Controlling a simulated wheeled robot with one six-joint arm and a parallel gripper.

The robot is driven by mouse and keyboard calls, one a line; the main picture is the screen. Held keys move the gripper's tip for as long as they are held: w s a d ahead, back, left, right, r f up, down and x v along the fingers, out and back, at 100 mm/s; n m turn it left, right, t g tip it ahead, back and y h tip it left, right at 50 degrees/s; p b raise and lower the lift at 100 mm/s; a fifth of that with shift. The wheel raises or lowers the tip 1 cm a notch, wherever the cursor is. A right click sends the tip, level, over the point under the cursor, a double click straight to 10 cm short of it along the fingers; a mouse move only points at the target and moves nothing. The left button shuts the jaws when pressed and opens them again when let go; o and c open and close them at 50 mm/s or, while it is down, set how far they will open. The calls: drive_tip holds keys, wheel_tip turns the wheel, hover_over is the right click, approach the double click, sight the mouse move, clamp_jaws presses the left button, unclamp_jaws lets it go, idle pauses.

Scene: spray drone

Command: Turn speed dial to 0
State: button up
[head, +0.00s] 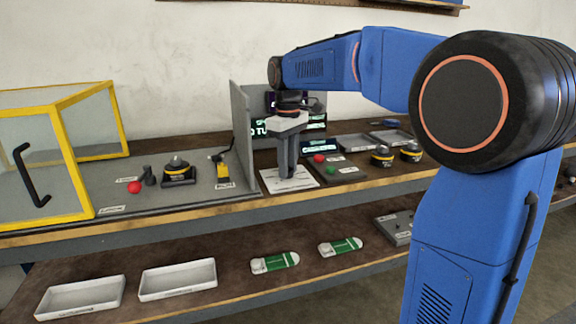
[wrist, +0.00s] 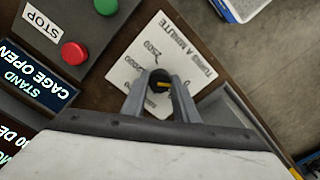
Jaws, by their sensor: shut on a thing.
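The speed dial (wrist: 161,85) is a small dark knob with a yellow pointer mark, seen between my fingertips in the wrist view. It sits on a white plate (wrist: 136,64) printed "turns a minute" and "2500"; other markings are hidden by my fingers. The plate (head: 270,183) also lies on the bench in the head view, where my fingers hide the dial. My gripper (wrist: 160,96) points down and is shut on the dial, one finger on each side. In the head view my gripper (head: 287,174) stands over the plate.
A red button (wrist: 75,53) by a STOP label and a green button (wrist: 106,5) are close beside the plate. A screen (wrist: 32,82) reads "stand cage open". A grey partition (head: 243,140) stands left of my gripper; a yellow-framed cage (head: 75,185) is farther left.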

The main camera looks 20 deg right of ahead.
idle(0.3)
drive_tip(key=o, duration=1.1)
drive_tip(key=shift+c, duration=0.2)
drive_tip(key=shift+r, duration=0.15)
wheel_tip(320, 180, up, 17)
drive_tip(key=shift+r, duration=0.1)
drive_tip(key=s+d+f+m+t, duration=0.2)
drive_tip(key=s+f+m, duration=0.1)
drive_tip(key=s+f, duration=1.2)
drive_tip(key=s+d+f+m+t, duration=0.2)
drive_tip(key=s+d+f+m, duration=0.1)
drive_tip(key=s+f, duration=1.3)
drive_tip(key=shift+s+d+m+t, duration=0.2)
drive_tip(key=shift+s+m+t, duration=0.3)
drive_tip(key=shift+s, duration=0.4)
